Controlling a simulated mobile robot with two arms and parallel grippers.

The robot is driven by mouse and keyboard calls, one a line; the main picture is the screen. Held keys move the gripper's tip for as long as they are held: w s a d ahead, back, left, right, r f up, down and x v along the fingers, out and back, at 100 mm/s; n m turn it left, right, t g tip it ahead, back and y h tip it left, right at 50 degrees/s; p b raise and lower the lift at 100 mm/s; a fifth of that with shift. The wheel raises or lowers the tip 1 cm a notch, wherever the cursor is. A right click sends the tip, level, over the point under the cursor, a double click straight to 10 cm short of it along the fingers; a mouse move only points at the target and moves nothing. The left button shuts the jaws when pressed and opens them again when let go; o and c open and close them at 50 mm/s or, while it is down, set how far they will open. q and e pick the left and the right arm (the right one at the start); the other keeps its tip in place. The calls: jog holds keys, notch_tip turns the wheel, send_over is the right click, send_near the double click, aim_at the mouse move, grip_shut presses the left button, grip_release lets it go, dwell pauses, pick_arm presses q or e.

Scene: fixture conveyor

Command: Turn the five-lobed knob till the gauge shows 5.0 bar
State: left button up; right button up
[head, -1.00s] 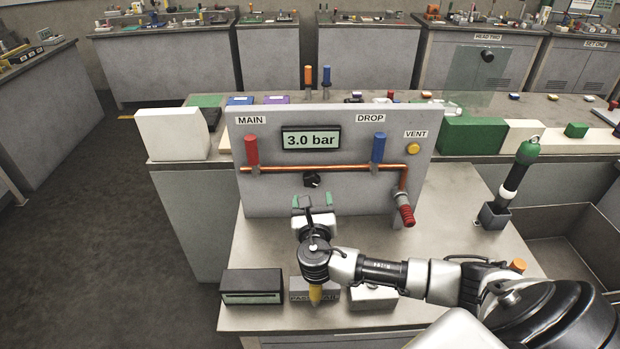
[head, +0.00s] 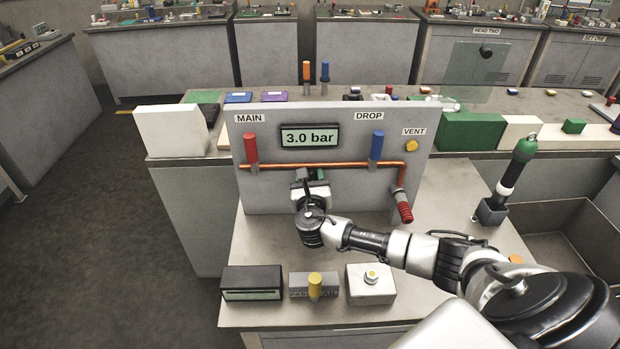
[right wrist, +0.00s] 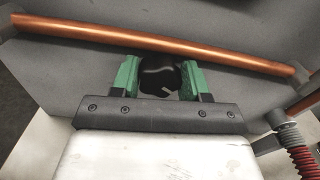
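The five-lobed knob (right wrist: 160,76) is black with a pale mark and sits on the grey panel below the copper pipe. My right gripper (right wrist: 160,80) has its green fingers on either side of the knob, with little or no gap in the right wrist view. In the head view my right gripper (head: 310,175) is at the panel and hides most of the knob. The gauge (head: 310,136) reads 3.0 bar. My left gripper is not in view.
A red handle (head: 250,148) and a blue handle (head: 376,146) stand on the pipe (head: 340,166). A yellow button (head: 411,146) is under VENT. A red ribbed fitting (head: 404,210) hangs at the right. Several small boxes, including a black one (head: 251,283), stand at the front edge.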

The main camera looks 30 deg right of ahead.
jog(key=c, duration=0.4)
jog(key=m+b, duration=0.2)
jog(key=m, duration=0.1)
jog(key=m+b, duration=0.2)
jog(key=m, duration=0.2)
jog(key=m+b, duration=0.3)
jog(key=shift+s+d+f+m, duration=0.1)
jog(key=shift+d+f+m, duration=0.05)
jog(key=shift+f+m, duration=0.15)
jog(key=m+b, duration=0.2)
jog(key=m, duration=0.2)
jog(key=shift+m+b, duration=0.4)
jog(key=shift+r+m, duration=0.1)
jog(key=shift+m, duration=0.2)
